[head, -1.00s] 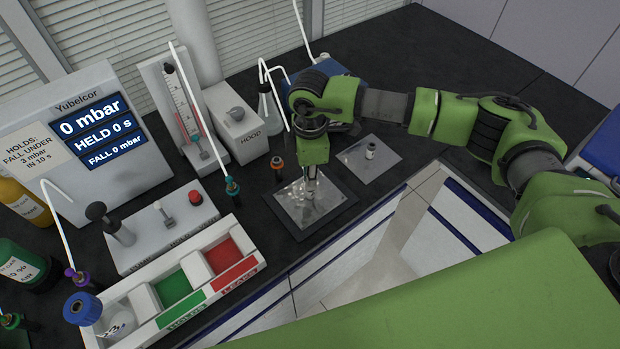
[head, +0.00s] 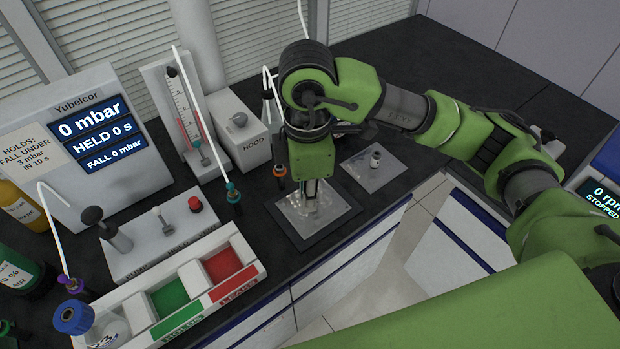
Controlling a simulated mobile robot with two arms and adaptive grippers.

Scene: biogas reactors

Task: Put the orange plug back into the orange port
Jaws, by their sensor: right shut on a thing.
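My right gripper (head: 311,200) points straight down over the left metal plate (head: 290,212), with its fingertips low, close to the plate. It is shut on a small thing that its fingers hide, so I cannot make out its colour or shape. A small dark fitting with an orange ring (head: 279,172) stands upright on the black bench, just behind and left of the plate. It is apart from the gripper, and no tube is clearly seen joined to it. I cannot tell an orange plug apart from this fitting. My left gripper is not in view.
A second metal plate (head: 386,172) bears a small vial (head: 375,159). A grey hood box (head: 240,130) and a teal fitting with a white tube (head: 233,192) stand left. A tray with green and red bins (head: 205,285) is at front left. The bench at back right is clear.

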